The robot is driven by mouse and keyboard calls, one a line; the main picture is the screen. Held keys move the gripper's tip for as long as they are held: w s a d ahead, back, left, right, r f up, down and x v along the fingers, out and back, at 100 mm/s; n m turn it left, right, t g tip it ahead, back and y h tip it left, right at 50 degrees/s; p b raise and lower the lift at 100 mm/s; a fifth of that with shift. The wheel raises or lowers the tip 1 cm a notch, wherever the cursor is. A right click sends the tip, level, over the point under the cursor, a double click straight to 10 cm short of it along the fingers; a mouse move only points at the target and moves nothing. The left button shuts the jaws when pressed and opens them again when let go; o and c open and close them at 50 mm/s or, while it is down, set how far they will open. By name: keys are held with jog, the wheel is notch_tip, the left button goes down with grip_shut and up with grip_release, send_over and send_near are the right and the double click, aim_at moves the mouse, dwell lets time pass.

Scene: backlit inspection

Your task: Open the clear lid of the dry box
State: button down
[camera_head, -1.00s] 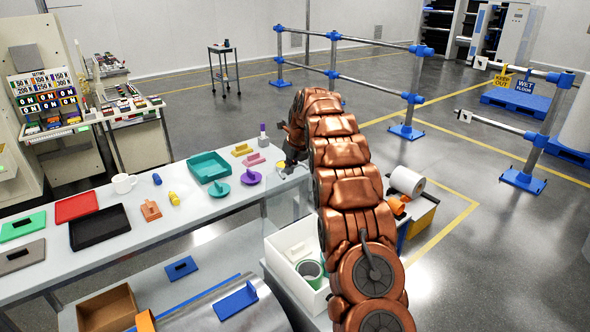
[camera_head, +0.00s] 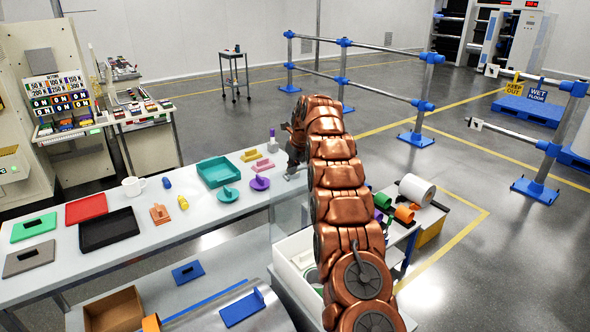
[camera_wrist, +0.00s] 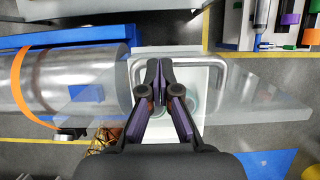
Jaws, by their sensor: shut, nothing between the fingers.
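The dry box (camera_head: 284,270) is a white open-topped box right of the long table, partly behind my arm. Round green-rimmed items inside show through the clear lid in the wrist view. The clear lid (camera_wrist: 275,92) is a see-through panel with a metal bar handle (camera_wrist: 225,62); in the head view it is faint and its tilt is hard to tell. My gripper (camera_wrist: 160,62) is shut and empty, its fingertips over the left part of the handle; I cannot tell if they touch. In the head view my gripper (camera_head: 292,172) is small and partly hidden by the arm.
A large cylinder with an orange band (camera_wrist: 35,85) lies left of my gripper in the wrist view. The long table (camera_head: 150,240) holds trays and small parts on the left. A cart with a white roll (camera_head: 416,188) stands to the right.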

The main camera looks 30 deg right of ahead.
jog(key=shift+w+f, duration=0.1)
jog(key=shift+w, duration=0.05)
jog(key=shift+w+a+f, duration=0.1)
jog(key=shift+w, duration=0.25)
dwell(0.8)
jog(key=v, duration=0.5)
jog(key=shift+r, duration=0.25)
jog(key=shift+s+d, duration=0.2)
jog(key=shift+s, duration=0.05)
